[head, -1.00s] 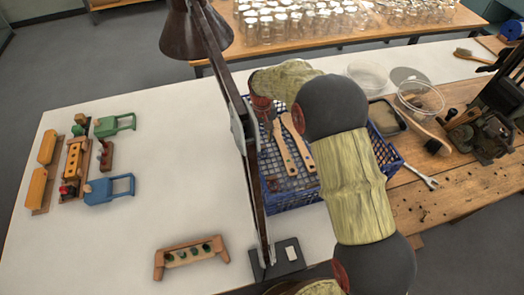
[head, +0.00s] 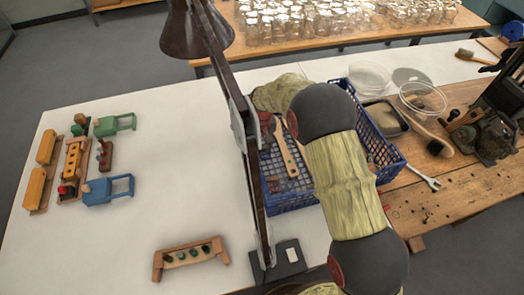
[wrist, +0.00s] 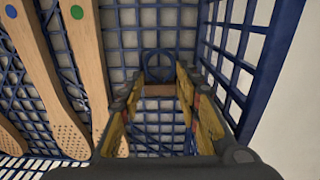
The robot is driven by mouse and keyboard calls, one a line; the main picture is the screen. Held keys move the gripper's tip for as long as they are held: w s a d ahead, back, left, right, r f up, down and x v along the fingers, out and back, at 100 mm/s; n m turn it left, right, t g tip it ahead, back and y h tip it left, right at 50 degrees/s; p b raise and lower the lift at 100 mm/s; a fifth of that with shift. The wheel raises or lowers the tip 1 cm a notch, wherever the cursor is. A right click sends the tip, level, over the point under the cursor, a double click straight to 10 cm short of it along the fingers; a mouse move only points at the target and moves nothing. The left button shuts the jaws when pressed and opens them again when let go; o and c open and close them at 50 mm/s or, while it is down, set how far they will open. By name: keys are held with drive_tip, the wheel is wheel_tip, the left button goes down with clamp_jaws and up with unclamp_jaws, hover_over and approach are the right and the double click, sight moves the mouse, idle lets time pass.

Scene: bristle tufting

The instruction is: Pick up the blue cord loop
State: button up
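The blue cord loop (wrist: 148,52) shows in the wrist view as a dark blue ring against the blue lattice of the crate. It lies near the far wall, just beyond my fingertips. My gripper (wrist: 161,78) is open, one yellow-brown finger on each side, with no object clearly held. A brown bar (wrist: 160,90) crosses the gap between the fingers; I cannot tell whether it is joined to the loop. The blue crate (head: 392,160) stands on the table in the head view, where my arm hides part of its inside. I cannot make out the loop there.
Wooden brushes with blue and green dots (wrist: 80,50) lie left of my gripper in the crate. Crate walls stand close on the right. A dark lamp post (head: 250,150) rises beside the crate. Wooden toys (head: 75,165) are far left; the white table between is mostly clear.

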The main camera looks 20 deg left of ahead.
drive_tip(key=shift+c, duration=1.2)
drive_tip(key=shift+r, duration=0.1)
wheel_tip(320, 180, up, 18)
drive_tip(key=p, duration=0.3)
